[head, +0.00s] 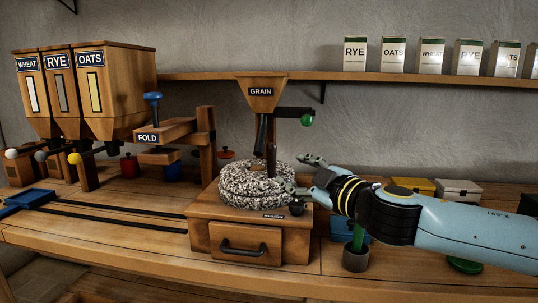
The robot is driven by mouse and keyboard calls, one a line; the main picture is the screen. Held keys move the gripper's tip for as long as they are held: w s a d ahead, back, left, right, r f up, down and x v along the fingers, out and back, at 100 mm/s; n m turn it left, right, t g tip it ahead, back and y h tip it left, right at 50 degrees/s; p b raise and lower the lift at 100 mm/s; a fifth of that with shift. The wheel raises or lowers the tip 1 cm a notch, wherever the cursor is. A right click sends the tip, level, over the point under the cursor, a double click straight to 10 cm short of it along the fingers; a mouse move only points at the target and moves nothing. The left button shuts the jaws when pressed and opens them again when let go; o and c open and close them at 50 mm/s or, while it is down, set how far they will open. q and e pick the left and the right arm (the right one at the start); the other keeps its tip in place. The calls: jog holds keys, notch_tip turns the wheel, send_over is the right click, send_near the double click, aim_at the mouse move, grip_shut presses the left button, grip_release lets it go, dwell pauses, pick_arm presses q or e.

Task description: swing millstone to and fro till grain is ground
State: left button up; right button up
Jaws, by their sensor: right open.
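The speckled millstone (243,185) sits on top of a wooden mill box (200,222) with a drawer and dark handle in front. An upright handle (271,160) stands on the stone. The wooden hopper marked GRAIN (261,92) is above it. My right gripper (287,174) comes in from the right, open, with its fingers at the right side of the stone, close to the upright handle. Whether a finger touches the stone I cannot tell. My left gripper does not show. No grain can be seen on the stone.
Hoppers marked WHEAT, RYE and OATS (90,85) stand at the left. A grey cup (356,258) with a green handle stands under my right arm. A shelf (400,77) with several packets runs along the wall.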

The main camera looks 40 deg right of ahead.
aim_at(273, 153)
jog(key=w+d+m, duration=0.1)
jog(key=w+m, duration=0.2)
jog(key=w, duration=0.1)
jog(key=w+r+m+h+p, duration=0.1)
jog(key=w+m, duration=0.2)
jog(key=m, duration=0.1)
jog(key=w+d+m+h+p, duration=0.1)
jog(key=w+m, duration=0.2)
jog(key=w, duration=0.1)
jog(key=shift+w+d+r+m, duration=0.25)
jog(key=shift+w+d+m, duration=0.05)
jog(key=shift+d+m, duration=0.1)
grip_shut()
jog(key=shift+w+f, duration=0.1)
